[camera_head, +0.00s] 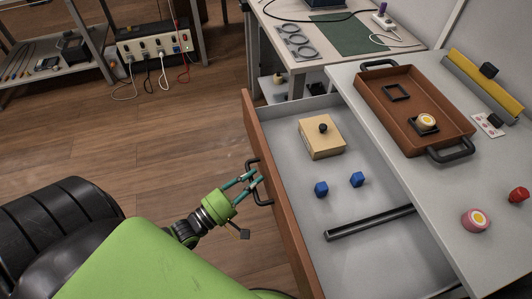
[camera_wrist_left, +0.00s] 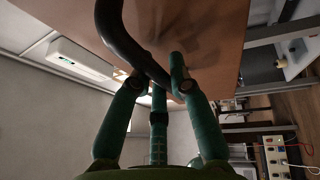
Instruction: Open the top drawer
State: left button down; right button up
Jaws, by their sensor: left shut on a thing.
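The top drawer (camera_head: 385,236) is pulled far out from under the worktop in the head view. Its brown front panel (camera_head: 262,134) faces left, with a black bar handle (camera_head: 253,176) on it. My left gripper (camera_head: 252,179) is at the handle, its green fingers closed around the bar. In the left wrist view the handle (camera_wrist_left: 128,45) passes between the fingers of my left gripper (camera_wrist_left: 158,85), close to the brown panel (camera_wrist_left: 200,30). My right gripper does not show.
A brown tray (camera_head: 385,118) sits on the worktop (camera_head: 440,195). Wooden floor (camera_head: 130,150) lies clear left of the drawer.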

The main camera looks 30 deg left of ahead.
pick_arm(q)
jog(key=shift+s+a, duration=0.25)
jog(key=shift+s, duration=0.05)
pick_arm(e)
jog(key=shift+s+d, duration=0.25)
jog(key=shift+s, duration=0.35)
pick_arm(q)
jog(key=c, duration=1.1)
grip_release()
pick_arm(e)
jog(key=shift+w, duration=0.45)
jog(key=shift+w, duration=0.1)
pick_arm(q)
jog(key=v, duration=1.2)
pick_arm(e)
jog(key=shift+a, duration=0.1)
